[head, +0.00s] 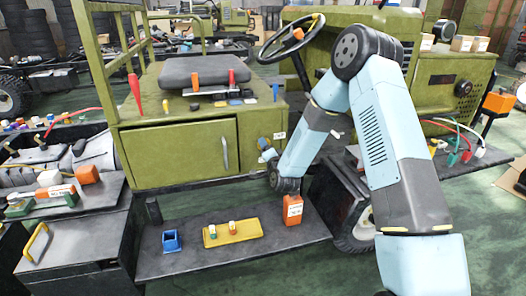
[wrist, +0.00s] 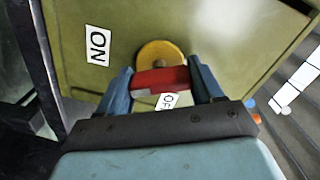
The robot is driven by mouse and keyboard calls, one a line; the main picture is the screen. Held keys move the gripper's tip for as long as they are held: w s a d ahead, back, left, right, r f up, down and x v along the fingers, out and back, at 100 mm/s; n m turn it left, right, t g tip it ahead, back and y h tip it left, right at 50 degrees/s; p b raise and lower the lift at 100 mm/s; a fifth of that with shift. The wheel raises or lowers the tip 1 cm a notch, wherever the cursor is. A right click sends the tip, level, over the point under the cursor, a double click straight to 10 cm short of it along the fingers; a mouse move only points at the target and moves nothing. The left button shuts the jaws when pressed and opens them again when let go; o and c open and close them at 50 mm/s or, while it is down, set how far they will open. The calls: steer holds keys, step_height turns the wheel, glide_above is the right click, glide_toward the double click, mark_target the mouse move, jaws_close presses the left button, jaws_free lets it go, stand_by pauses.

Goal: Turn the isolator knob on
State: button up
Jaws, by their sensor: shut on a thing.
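The isolator knob is a red bar handle (wrist: 160,79) on a round yellow disc (wrist: 158,53), set in the olive green panel (wrist: 225,35) in the wrist view. My gripper (wrist: 162,80) is shut on the red handle, with one blue finger at each end of it. The handle lies nearly level across the wrist picture. A white ON label (wrist: 97,45) is on the panel to the left. A white OFF label (wrist: 166,101) shows just below the handle, partly covered by my gripper. In the head view my gripper (head: 265,148) is at the green cabinet's right end, and it hides the knob.
The cabinet door (head: 183,155) is to the left of my gripper. A steering wheel (head: 291,38) stands above and behind.

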steer(key=m, duration=0.4)
steer(key=shift+d+f, duration=0.1)
steer(key=shift+d, duration=0.25)
steer(key=shift+d+f+m, duration=0.1)
steer(key=shift+f+m, duration=0.05)
steer(key=shift+m, duration=0.65)
steer(key=o, duration=0.9)
steer(key=shift+d, duration=0.1)
steer(key=shift+o, duration=0.7)
steer(key=shift+a, duration=0.25)
steer(key=v, duration=1.3)
steer(key=shift+s, duration=0.4)
steer(key=shift+d, duration=0.15)
